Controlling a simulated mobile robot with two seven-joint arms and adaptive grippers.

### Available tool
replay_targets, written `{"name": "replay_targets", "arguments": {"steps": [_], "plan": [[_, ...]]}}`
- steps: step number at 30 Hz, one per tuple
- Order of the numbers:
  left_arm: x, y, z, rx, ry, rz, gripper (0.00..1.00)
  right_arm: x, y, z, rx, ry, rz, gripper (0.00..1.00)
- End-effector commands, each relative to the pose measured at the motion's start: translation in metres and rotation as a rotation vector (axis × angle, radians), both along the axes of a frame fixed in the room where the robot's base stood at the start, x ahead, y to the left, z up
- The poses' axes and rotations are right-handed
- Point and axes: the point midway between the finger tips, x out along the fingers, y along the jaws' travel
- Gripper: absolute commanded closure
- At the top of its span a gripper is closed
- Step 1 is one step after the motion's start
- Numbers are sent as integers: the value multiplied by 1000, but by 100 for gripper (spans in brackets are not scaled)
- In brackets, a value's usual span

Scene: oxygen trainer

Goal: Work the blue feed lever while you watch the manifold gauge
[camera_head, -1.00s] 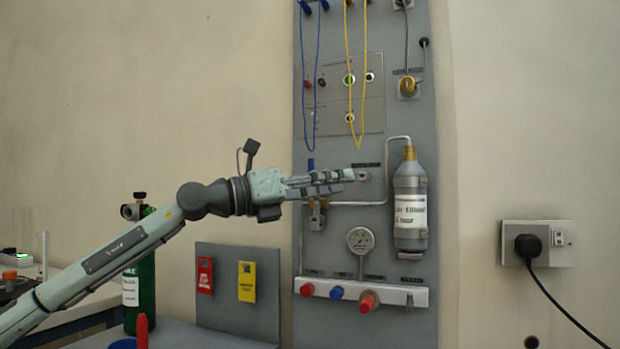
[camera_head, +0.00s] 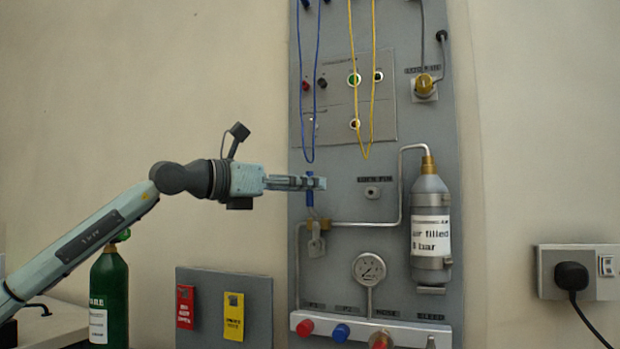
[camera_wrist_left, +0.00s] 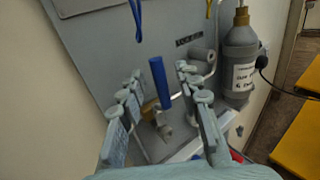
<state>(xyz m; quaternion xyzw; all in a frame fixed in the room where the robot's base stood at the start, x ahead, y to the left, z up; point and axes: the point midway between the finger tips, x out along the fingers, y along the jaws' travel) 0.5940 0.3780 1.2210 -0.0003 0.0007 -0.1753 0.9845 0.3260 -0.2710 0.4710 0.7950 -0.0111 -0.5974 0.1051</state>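The blue feed lever (camera_head: 310,199) stands upright on the grey panel above a brass valve (camera_head: 317,225). My left gripper (camera_head: 322,183) reaches in from the left, its fingers in front of the lever's upper part. In the left wrist view the blue lever (camera_wrist_left: 159,82) shows between my two spread fingers, with a gap on each side. Contact is not visible. The manifold gauge (camera_head: 370,269) is a round white dial below and right of the lever, in clear sight. Its needle is too small to read surely. My right gripper is not in view.
A grey cylinder (camera_head: 430,263) hangs right of the lever. Blue (camera_head: 316,80) and yellow (camera_head: 372,100) cords hang above. A manifold bar with red and blue knobs (camera_head: 341,332) runs below. A green bottle (camera_head: 110,285) stands at lower left, beside a board with red and yellow tags (camera_head: 233,317).

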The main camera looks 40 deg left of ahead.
Motion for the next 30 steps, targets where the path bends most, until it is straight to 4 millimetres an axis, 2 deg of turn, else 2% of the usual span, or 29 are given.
{"name": "replay_targets", "arguments": {"steps": [4,12,14,21,30], "plan": [[11,-5,1,-2,-2,-1,67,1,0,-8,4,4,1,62],[13,-5,0,-1,-2,0,67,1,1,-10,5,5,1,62],[13,-5,0,0,-1,0,72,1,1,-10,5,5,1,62],[12,-5,0,0,-1,0,100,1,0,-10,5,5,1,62],[13,-5,0,0,-1,0,100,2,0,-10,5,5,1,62]]}}
